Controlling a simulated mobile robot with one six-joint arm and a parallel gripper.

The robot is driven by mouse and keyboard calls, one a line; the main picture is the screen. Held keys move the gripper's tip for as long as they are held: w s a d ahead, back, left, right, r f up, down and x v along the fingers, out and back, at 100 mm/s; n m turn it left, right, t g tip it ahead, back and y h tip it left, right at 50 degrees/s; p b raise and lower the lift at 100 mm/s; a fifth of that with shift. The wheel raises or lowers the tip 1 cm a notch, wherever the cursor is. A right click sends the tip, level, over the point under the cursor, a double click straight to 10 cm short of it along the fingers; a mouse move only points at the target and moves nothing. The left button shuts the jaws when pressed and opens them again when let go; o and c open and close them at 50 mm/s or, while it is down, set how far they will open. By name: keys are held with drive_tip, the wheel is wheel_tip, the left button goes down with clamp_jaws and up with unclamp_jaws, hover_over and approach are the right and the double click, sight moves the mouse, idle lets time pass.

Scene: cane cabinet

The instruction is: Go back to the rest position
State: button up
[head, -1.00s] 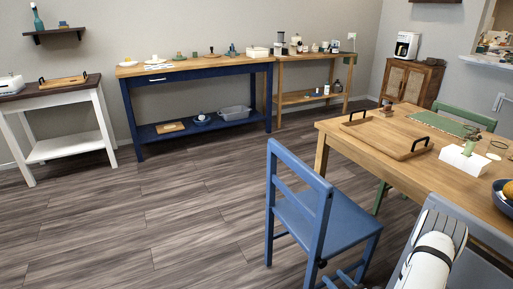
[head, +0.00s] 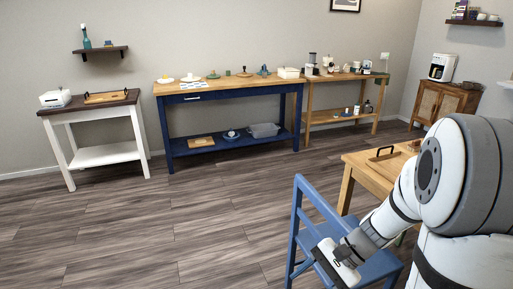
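My arm reaches in from the right side of the head view. Its white and grey links cover much of the dining table. My gripper (head: 336,266) is at the lower end of the arm, pointing down and left, in front of the blue chair (head: 310,215) in the picture. Its fingers are too small and dark to tell whether they are open or shut. I see no object clearly held in it. The cane cabinet (head: 438,104) stands at the back right with its doors closed, and a white coffee maker (head: 442,67) is on top.
The wooden dining table (head: 357,172) with a handled tray (head: 390,162) is beside the chair, at right. A blue console table (head: 228,88) and a wooden shelf table (head: 345,78) line the back wall. A white side table (head: 97,155) is at left. The floor at left and centre is clear.

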drive_tip(key=s+d+r+n+t+h+p, duration=0.1)
drive_tip(key=s+r+n+t+h+p, duration=0.1)
drive_tip(key=r, duration=0.6)
drive_tip(key=s+d+r+n+t+h+p, duration=0.2)
drive_tip(key=s+r+n+h+p, duration=0.2)
drive_tip(key=s+r+n+h, duration=0.1)
wheel_tip(320, 180, up, 3)
drive_tip(key=shift+r+n+h+p, duration=0.2)
drive_tip(key=shift+n+h+p, duration=0.2)
drive_tip(key=shift+n+h, duration=0.65)
